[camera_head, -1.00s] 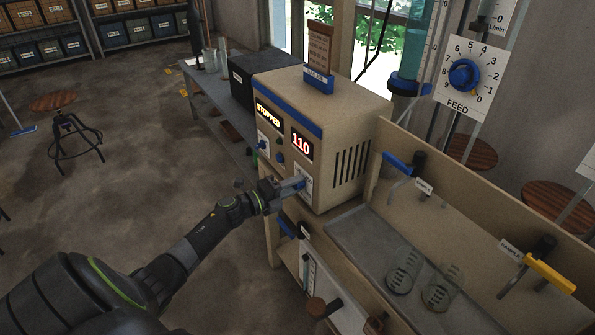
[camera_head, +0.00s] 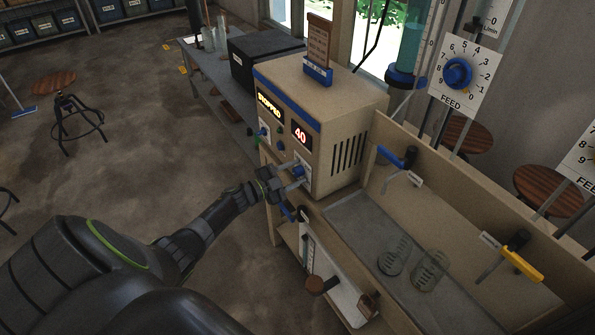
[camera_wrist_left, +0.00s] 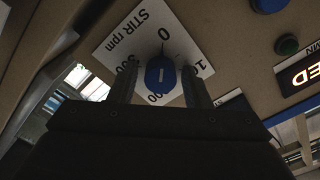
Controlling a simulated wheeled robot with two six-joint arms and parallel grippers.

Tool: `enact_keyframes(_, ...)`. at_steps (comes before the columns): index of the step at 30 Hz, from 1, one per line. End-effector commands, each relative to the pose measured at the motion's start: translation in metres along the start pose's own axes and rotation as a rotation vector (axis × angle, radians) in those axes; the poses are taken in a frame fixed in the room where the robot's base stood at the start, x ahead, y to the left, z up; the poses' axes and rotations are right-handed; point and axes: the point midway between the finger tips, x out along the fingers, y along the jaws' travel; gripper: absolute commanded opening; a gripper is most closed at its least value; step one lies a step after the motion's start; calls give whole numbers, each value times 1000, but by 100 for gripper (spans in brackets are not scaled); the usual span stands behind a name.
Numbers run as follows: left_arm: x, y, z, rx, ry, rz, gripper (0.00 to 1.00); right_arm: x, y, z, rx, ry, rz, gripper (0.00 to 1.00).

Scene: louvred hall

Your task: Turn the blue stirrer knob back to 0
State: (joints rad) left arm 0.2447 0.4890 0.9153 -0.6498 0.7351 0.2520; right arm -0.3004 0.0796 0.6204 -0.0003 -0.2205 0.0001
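The blue stirrer knob (camera_wrist_left: 160,77) sits on a white dial plate (camera_wrist_left: 118,42) marked STIR rpm in the left wrist view. In the head view the knob (camera_head: 298,171) is low on the front of the beige box (camera_head: 335,105). My left gripper (camera_head: 294,180) is at the knob. Its two fingers (camera_wrist_left: 159,88) stand on either side of the knob with a narrow gap at each side, so it looks open. The red display (camera_head: 300,134) reads 40. My right gripper is not in view.
A tray with glass dishes (camera_head: 428,270) and levers with blue (camera_head: 391,157) and yellow (camera_head: 522,264) handles lie right. A FEED dial (camera_head: 458,74) hangs behind.

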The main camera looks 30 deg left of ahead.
Motion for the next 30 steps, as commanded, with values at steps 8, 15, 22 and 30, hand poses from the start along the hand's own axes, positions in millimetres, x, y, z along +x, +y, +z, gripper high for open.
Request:
enact_keyframes(8,0,0,0,2,-2,0,54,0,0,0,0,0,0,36)
enact_keyframes(15,-18,-1,0,3,-5,2,54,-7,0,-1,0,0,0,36)
enact_keyframes(22,-46,-1,0,3,-4,2,54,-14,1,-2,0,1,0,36)
enact_keyframes(30,-69,-1,0,3,-3,0,54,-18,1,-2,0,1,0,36)
